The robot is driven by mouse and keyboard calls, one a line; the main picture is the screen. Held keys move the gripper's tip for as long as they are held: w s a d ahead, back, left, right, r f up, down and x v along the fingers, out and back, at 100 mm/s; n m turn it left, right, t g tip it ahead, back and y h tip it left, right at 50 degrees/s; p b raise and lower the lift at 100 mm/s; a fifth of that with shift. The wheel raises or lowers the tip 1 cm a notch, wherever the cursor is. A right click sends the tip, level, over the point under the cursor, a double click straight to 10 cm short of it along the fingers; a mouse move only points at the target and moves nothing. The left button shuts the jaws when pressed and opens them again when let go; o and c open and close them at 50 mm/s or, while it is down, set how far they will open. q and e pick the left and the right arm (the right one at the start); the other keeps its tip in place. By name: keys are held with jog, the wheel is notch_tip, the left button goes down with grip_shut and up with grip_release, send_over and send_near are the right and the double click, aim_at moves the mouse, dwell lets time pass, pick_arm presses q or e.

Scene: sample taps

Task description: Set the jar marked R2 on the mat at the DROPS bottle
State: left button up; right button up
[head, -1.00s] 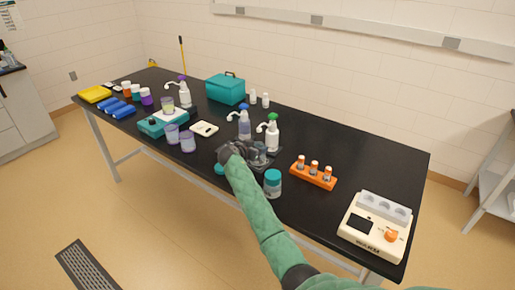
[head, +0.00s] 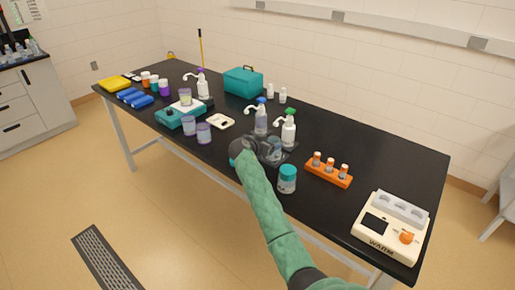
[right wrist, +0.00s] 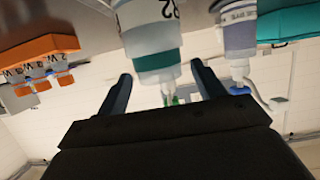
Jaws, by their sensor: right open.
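A jar with a teal lid (head: 287,180) stands near the table's front edge, right of my right forearm; its marking is too small to read. My right gripper (head: 268,150) is at the front of the pump bottles. I cannot read which is DROPS. The dark mat is largely hidden by my gripper.
An orange rack (head: 328,174) with small vials stands to the right, and a cream warmer (head: 388,245) is at the right end. Two purple-tinted jars (head: 203,133) and a white pad (head: 221,121) are to the left. A teal box (head: 243,81) stands at the back.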

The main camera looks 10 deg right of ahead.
pick_arm(q)
notch_tip(320, 180, up, 7)
jog(key=w+d+b, duration=0.2)
jog(key=b, duration=0.1)
jog(key=shift+w+d+g, duration=0.15)
jog(key=shift+w+g, duration=0.1)
jog(key=shift+g, duration=0.05)
pick_arm(e)
jog(key=v, duration=0.9)
pick_arm(q)
jog(key=shift+r, duration=0.1)
pick_arm(e)
jog(key=shift+s+a, duration=0.15)
jog(key=shift+s, duration=0.05)
